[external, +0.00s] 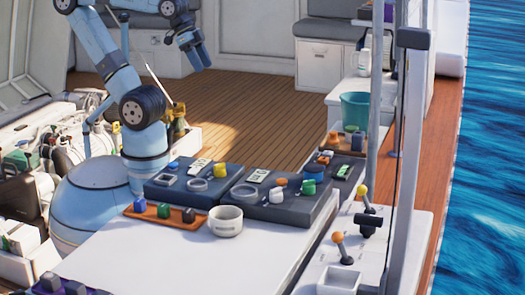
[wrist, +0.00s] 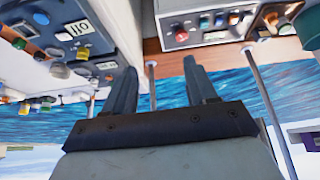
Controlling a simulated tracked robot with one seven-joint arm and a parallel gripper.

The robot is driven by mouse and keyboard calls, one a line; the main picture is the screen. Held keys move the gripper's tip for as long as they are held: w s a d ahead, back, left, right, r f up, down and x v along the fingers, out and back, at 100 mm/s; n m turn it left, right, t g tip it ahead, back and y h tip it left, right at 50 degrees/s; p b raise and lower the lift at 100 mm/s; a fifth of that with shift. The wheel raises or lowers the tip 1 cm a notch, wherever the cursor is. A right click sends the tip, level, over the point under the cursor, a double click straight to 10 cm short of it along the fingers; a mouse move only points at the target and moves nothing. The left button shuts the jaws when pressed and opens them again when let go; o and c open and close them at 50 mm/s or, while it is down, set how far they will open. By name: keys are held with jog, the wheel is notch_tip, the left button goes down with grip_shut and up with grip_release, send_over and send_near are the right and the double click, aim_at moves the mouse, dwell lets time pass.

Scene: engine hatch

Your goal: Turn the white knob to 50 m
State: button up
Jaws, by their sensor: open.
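In the wrist view, which is tilted and partly upside down, a round white knob (wrist: 60,71) sits on a blue-grey panel (wrist: 98,35) at the left. A white label lies close to it, and no 50 m mark can be read. I cannot pick out the white knob for certain in the external view. My gripper (external: 203,57) is raised at the top, above the deck and well clear of the panels. Its two fingers are apart and empty, and the gap between them also shows in the wrist view (wrist: 156,68).
Two dark panel boxes (external: 263,214) with small coloured parts stand on the white counter (external: 165,262). A teal bucket (external: 354,110) and a grey post (external: 403,150) are at the right. The wooden deck is open.

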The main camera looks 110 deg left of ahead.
jog(key=shift+o, duration=0.3)
jog(key=w+d+r+n+g, duration=0.1)
jog(key=w+d+r, duration=0.1)
jog(key=w, duration=0.4)
jog(key=w+d+r+n+g+h, duration=0.1)
jog(key=w+d+r, duration=0.2)
jog(key=w, duration=0.4)
jog(key=shift+w+d+n, duration=0.3)
jog(key=shift+d, duration=0.05)
jog(key=n+g+y, duration=0.1)
jog(key=n+g, duration=0.3)
jog(key=n, duration=0.2)
send_over(277, 189)
notch_tip(277, 189, down, 14)
notch_tip(277, 189, down, 13)
jog(key=shift+s+a+r, duration=0.1)
jog(key=shift+s, duration=0.05)
jog(key=c, duration=1)
jog(key=shift+c, duration=0.2)
